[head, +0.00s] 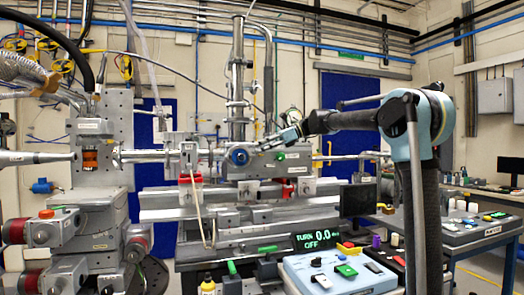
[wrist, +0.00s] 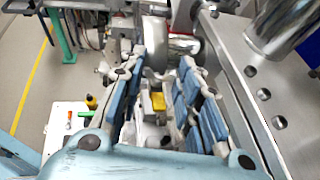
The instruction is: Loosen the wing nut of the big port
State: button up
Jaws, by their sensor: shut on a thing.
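My gripper (head: 268,141) reaches in from the right in the head view, its fingertips at the metal chamber right of the blue round part (head: 238,156). In the wrist view my gripper (wrist: 163,62) has its two blue-padded fingers on either side of a small metal part at the rounded metal port (wrist: 156,32). It is shut on that part, which appears to be the wing nut. The fingers largely hide the nut, so its wings and angle cannot be made out. A bright metal tube (wrist: 184,44) is just beyond the fingertips.
A display (head: 318,240) reads TURN 0.0 and OFF. A control box (head: 335,275) with coloured buttons stands in front. A perforated metal plate (wrist: 262,95) and a large tube (wrist: 280,25) are close on the gripper's right in the wrist view.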

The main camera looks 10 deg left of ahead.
jog(key=shift+w+a+n+g+h, duration=0.1)
jog(key=shift+w+n+g+h, duration=0.2)
jog(key=shift+n+g, duration=0.65)
jog(key=o, duration=1.1)
jog(key=v, duration=1.2)
jog(key=shift+w, duration=0.1)
